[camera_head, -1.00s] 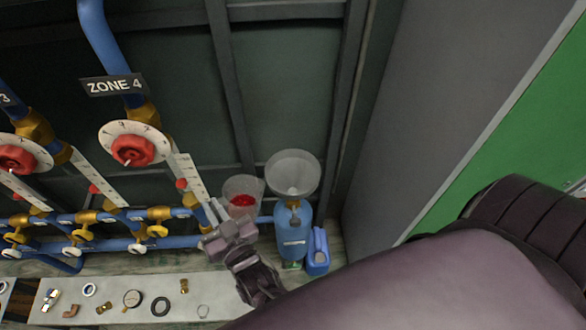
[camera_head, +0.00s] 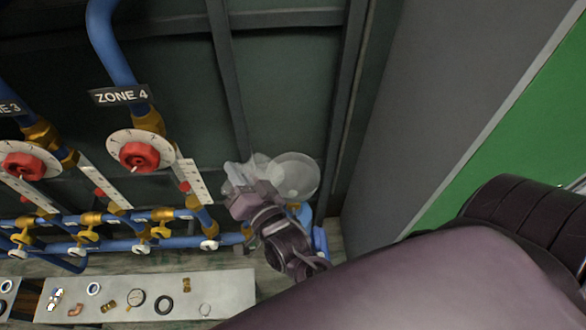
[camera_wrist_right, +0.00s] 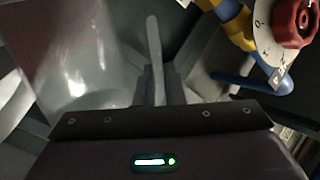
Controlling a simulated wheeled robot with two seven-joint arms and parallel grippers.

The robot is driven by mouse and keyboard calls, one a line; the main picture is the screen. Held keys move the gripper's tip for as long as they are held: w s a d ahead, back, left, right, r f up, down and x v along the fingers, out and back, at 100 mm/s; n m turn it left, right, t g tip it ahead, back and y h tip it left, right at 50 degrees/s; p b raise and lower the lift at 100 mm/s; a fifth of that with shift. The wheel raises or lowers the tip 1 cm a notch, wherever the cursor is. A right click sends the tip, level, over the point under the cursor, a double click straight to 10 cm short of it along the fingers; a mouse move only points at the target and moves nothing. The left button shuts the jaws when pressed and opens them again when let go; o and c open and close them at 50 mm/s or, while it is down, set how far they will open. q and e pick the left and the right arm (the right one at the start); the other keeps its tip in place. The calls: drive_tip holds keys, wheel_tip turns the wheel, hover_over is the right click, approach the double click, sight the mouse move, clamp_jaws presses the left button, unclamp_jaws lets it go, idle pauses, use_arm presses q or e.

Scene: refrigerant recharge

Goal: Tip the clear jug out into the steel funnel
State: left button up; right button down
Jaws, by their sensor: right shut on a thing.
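My right gripper (camera_head: 240,188) is shut on the clear jug (camera_head: 258,166) and holds it up beside the steel funnel (camera_head: 295,177). The jug is tilted toward the funnel, and its mouth overlaps the funnel's left rim in the head view. The funnel sits above a blue cylinder (camera_head: 304,212), which my right arm partly hides. In the right wrist view the jug's clear wall (camera_wrist_right: 85,55) fills the upper left, with a reddish tint near the top. I cannot tell whether liquid is flowing. My left gripper is not in view.
Blue pipes with brass valves and red-knobbed dials (camera_head: 139,156) stand to the left. A pale bench (camera_head: 225,290) holds small fittings in front. A grey panel (camera_head: 410,130) rises on the right.

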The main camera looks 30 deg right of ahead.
sight(254, 165)
drive_tip(key=shift+d+r+m, duration=0.45)
drive_tip(key=shift+r+m, duration=0.25)
drive_tip(key=shift+r, duration=0.1)
drive_tip(key=shift+d+m+b, duration=0.7)
drive_tip(key=shift+m+b, duration=0.2)
drive_tip(key=shift+b, duration=0.15)
drive_tip(key=shift+d+r+m, duration=0.15)
drive_tip(key=shift+d+m, duration=0.1)
drive_tip(key=shift+m, duration=0.05)
drive_tip(key=shift+d+r+m+b, duration=0.35)
drive_tip(key=shift+d+m, duration=0.15)
drive_tip(key=shift+m, duration=0.1)
idle(0.3)
drive_tip(key=shift+d+b, duration=0.3)
drive_tip(key=shift+d, duration=0.05)
drive_tip(key=shift+w+d+f+m+b, duration=0.1)
drive_tip(key=shift+d+f+m+b, duration=0.1)
drive_tip(key=shift+d+m+b, duration=0.3)
